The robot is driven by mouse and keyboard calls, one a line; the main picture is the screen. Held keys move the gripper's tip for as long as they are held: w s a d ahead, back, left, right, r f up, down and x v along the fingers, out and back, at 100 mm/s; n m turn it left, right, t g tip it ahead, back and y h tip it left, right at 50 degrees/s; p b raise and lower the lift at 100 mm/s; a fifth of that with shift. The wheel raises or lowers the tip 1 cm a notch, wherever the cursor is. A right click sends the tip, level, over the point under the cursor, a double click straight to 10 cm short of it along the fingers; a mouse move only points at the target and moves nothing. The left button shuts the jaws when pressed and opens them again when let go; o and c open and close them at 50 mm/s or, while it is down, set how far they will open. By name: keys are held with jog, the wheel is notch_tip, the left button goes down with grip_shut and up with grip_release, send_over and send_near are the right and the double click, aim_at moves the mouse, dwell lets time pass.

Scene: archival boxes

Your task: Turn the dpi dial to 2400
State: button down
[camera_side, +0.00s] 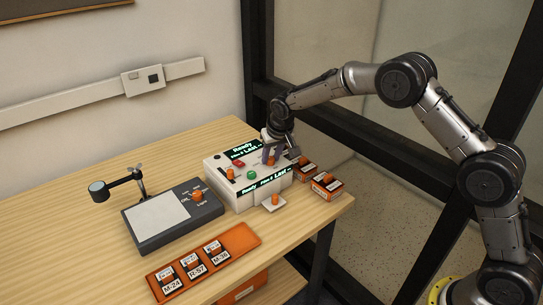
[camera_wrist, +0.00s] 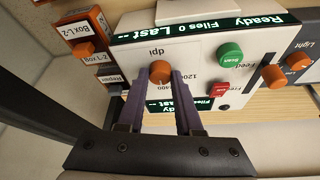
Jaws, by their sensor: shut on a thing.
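The white scanner (camera_side: 218,186) stands on the wooden table, with dark display strips reading "Ready". Its orange dpi dial (camera_wrist: 160,71) is in the wrist view, under the printed word "dpi", with "1200" and a partly hidden "2400" beside it. My gripper (camera_wrist: 161,78) is shut on the dial, one purple finger on each side. The dial's pointer mark cannot be made out, so its setting is unclear. In the side view my gripper (camera_side: 270,156) reaches down to the scanner's top from the back right, and its fingers mostly hide the dial.
Near the dial are a green Scan button (camera_wrist: 230,54), a red button (camera_wrist: 219,89) and an orange Feed knob (camera_wrist: 272,76). Orange boxes (camera_side: 327,187) stand to the scanner's right. A dark light pad (camera_side: 160,218) and an orange tray (camera_side: 240,240) lie left and front.

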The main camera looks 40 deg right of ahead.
dwell(0.3)
jog(key=c, duration=0.6)
grip_release()
jog(key=v, duration=1.4)
